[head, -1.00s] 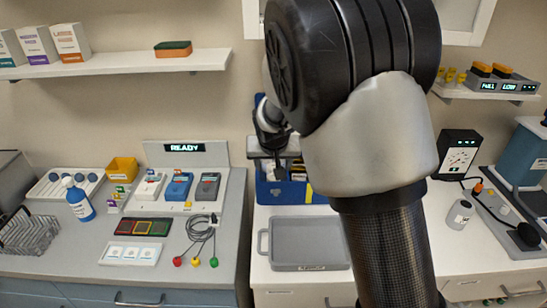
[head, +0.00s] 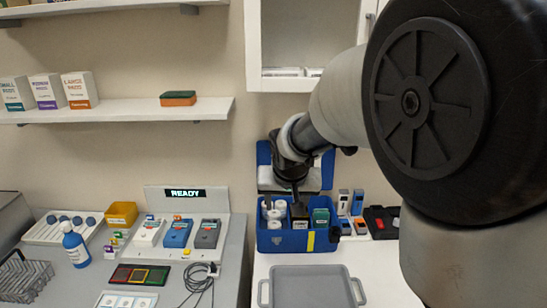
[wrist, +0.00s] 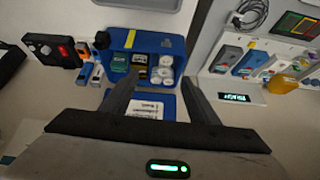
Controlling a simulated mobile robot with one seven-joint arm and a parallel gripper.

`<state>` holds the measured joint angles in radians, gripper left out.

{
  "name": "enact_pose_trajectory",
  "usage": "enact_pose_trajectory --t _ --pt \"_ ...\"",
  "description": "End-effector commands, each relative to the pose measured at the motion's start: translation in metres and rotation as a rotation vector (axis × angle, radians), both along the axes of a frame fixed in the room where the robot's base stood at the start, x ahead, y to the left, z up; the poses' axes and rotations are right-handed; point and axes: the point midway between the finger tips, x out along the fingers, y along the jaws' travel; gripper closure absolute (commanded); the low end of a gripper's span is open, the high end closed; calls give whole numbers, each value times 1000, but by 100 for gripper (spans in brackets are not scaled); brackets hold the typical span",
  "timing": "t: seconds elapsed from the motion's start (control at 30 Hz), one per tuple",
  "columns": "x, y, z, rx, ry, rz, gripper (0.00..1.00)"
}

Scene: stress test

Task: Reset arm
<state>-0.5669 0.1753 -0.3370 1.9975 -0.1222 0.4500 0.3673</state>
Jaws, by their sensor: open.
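My gripper (head: 297,195) hangs in front of the wall, above the blue bin, at the end of my raised arm in the head view. In the wrist view my gripper (wrist: 160,76) shows two dark fingers spread apart with nothing between them. The blue bin (head: 284,241) holds white rolls, a dark item and a green item. The bin (wrist: 115,40) also shows just beyond the fingertips in the wrist view. I cannot tell whether the fingers touch anything. My arm hides much of the right side of the head view.
A grey tray (head: 305,285) lies in front of the bin. On the left counter stand a blue bottle (head: 74,245), a yellow bin (head: 121,214) and a device station with a READY display (head: 186,194). A wall shelf (head: 130,110) and a cabinet (head: 310,84) are above.

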Motion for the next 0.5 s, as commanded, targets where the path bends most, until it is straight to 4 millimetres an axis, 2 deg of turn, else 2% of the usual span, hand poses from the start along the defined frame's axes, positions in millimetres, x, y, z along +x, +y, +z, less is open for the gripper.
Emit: enact_pose_trajectory --t 0.03,0.2,0.33,0.4,0.5 --pt "-18 -17 25 23 2 -15 45" --pt "-99 -63 76 56 30 -16 45" --pt "-165 -86 100 48 37 -4 45" --pt "-197 -95 107 32 41 3 45" --pt "-233 -103 110 9 43 7 45"
